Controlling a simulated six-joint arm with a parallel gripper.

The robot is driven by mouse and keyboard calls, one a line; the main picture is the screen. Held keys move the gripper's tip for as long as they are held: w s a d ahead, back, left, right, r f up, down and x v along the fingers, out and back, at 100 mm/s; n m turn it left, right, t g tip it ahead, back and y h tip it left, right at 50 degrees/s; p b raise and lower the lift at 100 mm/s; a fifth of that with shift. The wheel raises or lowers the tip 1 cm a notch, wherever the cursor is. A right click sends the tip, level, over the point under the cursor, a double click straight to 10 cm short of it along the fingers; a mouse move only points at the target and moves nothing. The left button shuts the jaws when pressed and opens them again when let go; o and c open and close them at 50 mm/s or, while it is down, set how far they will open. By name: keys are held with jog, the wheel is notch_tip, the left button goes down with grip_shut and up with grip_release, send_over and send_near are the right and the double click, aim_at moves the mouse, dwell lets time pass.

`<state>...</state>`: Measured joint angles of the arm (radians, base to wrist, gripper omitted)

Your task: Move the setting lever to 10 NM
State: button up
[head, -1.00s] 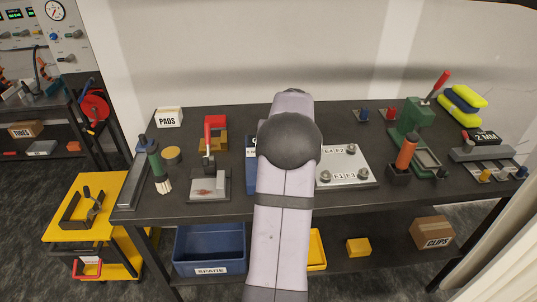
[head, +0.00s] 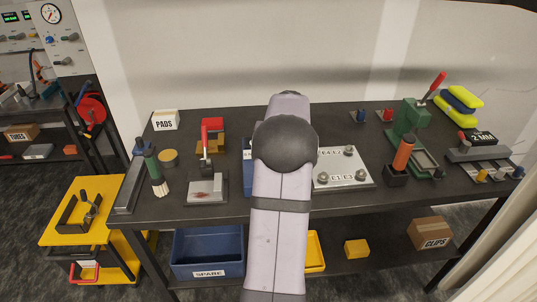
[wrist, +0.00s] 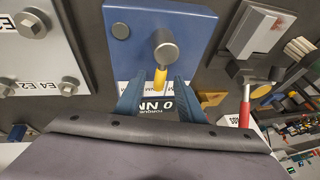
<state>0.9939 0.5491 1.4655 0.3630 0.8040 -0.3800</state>
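The blue torque panel (wrist: 185,35) fills the top middle of the wrist view. It carries a round grey pivot knob (wrist: 165,48) with a yellow-tipped setting lever (wrist: 160,78) pointing towards my gripper. My gripper (wrist: 157,84) has its two teal fingers apart, one on each side of the yellow tip. I see no clear contact with it. A dark label (wrist: 153,104) between the fingers reads upside down, partly "0 NM" and "TORQUE"; the fingers cover part of it. White scale labels near the tip are mostly hidden. In the head view my arm hides most of the blue panel (head: 247,168) and the gripper.
A grey plate with bolts (head: 342,170), marked E1 to E4, lies right of the panel in the head view. A red-handled clamp fixture (head: 209,188) stands to its left. A green press (head: 410,120) and an orange-handled tool (head: 403,153) stand further right.

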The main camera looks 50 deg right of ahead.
jog(key=b+v, duration=0.2)
jog(key=v, duration=0.5)
jog(key=shift+r, duration=0.15)
jog(key=shift+s, duration=0.1)
jog(key=w+a+f+n+g+y, duration=0.1)
jog(key=w+a+f+n, duration=0.15)
jog(key=a, duration=0.85)
jog(key=w+a+f+n+g+y, duration=0.1)
jog(key=a+f, duration=0.3)
jog(key=a, duration=0.8)
jog(key=s+a+f+n+g, duration=0.1)
jog(key=s+a+f+n, duration=0.2)
jog(key=s+a, duration=0.4)
jog(key=s+a+f+n+g, duration=0.1)
jog(key=s+a+f+n, duration=0.2)
jog(key=a, duration=0.9)
jog(key=s+f, duration=0.3)
jog(key=s, duration=0.1)
jog(key=shift+s+g, duration=0.25)
jog(key=shift+g, duration=0.05)
